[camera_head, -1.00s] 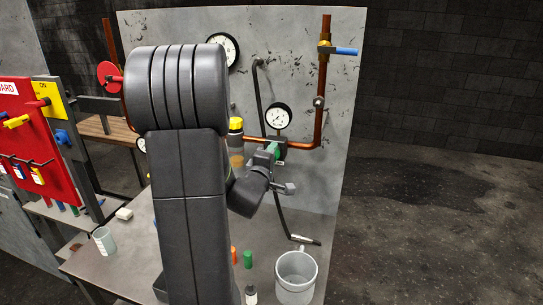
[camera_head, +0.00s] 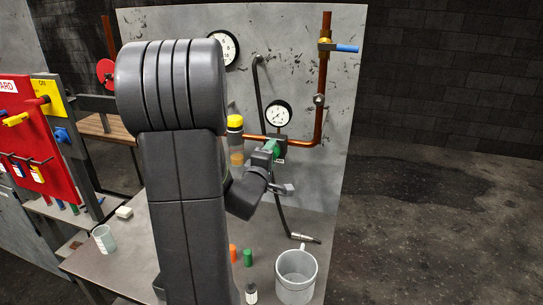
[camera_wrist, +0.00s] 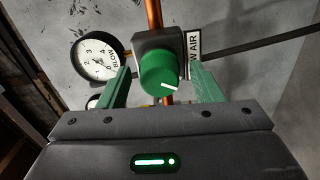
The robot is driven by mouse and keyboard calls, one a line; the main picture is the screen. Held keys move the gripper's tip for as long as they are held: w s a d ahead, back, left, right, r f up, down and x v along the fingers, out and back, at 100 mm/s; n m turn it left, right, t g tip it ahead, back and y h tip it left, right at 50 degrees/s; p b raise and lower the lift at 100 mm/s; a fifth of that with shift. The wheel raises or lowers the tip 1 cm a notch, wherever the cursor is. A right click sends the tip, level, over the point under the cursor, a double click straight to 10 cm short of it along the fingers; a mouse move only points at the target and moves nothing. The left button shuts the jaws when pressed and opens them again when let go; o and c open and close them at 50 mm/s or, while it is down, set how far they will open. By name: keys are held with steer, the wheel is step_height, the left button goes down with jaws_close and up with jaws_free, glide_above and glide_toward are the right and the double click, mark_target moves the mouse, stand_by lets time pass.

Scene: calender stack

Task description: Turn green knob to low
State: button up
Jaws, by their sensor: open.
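The green knob (camera_wrist: 160,73) sits on a dark square regulator block (camera_wrist: 172,42) in the wrist view, with a white pointer line toward its lower right. My gripper (camera_wrist: 157,82) is open, its green fingers standing on either side of the knob with a gap at each side. In the head view the gripper (camera_head: 270,149) is at the regulator on the copper pipe, and my arm hides part of it. A label reading "W AIR" (camera_wrist: 194,55) is partly hidden beside the block.
A pressure gauge (camera_head: 278,114) is mounted just above the regulator; it also shows in the wrist view (camera_wrist: 97,56). A copper pipe (camera_head: 320,90) runs up the panel to a blue-handled valve (camera_head: 346,48). A grey mug (camera_head: 296,276) and small bottles stand on the bench below.

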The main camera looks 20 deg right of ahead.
steer(key=b+v, duration=0.1)
steer(key=v, duration=1.1)
steer(key=shift+s+b, duration=0.2)
steer(key=shift+b, duration=0.2)
steer(key=shift+a, duration=0.1)
steer(key=p+x, duration=0.2)
steer(key=x, duration=1.2)
steer(key=shift+s+a, duration=0.1)
